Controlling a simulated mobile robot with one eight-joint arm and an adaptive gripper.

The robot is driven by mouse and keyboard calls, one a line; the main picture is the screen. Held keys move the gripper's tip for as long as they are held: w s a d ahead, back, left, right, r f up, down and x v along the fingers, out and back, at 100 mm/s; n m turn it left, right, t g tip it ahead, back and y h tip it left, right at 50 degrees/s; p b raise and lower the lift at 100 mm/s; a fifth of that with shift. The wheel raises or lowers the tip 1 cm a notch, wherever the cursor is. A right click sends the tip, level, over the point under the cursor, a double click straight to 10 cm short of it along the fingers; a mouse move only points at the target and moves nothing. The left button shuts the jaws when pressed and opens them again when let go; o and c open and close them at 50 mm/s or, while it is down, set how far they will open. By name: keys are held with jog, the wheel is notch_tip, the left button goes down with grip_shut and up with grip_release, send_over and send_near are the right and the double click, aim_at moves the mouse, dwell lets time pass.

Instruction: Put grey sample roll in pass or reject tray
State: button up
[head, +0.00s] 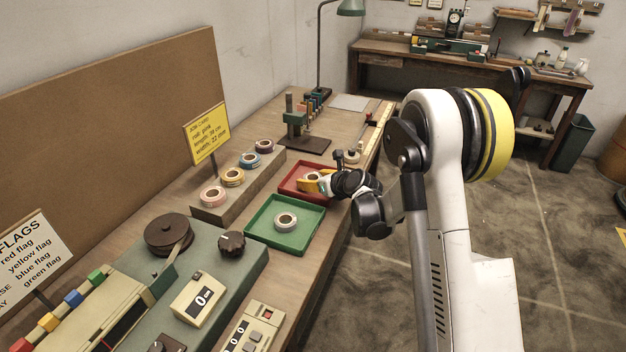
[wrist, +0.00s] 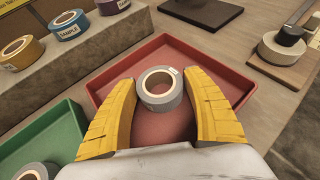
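A grey tape roll (wrist: 158,90) with a small white label mark is between the yellow fingertips of my gripper (wrist: 159,78). Both fingers meet its sides. The roll is in or just above the red tray (wrist: 221,75); whether it rests on the floor cannot be told. In the head view my gripper (head: 318,183) reaches into the red tray (head: 303,167) from the right, with the roll (head: 310,177) partly covered. A second grey-white roll (head: 286,222) lies in the green tray (head: 270,246), nearer the camera; it is cut off in the wrist view (wrist: 35,172).
A wooden rack (head: 240,184) behind the trays holds several coloured rolls. A dark-based press (head: 304,144) stands beyond the red tray. The green winding machine (head: 223,263) is at the near left.

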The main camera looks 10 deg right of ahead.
jog(key=shift+o, duration=0.7)
jog(key=shift+r, duration=0.1)
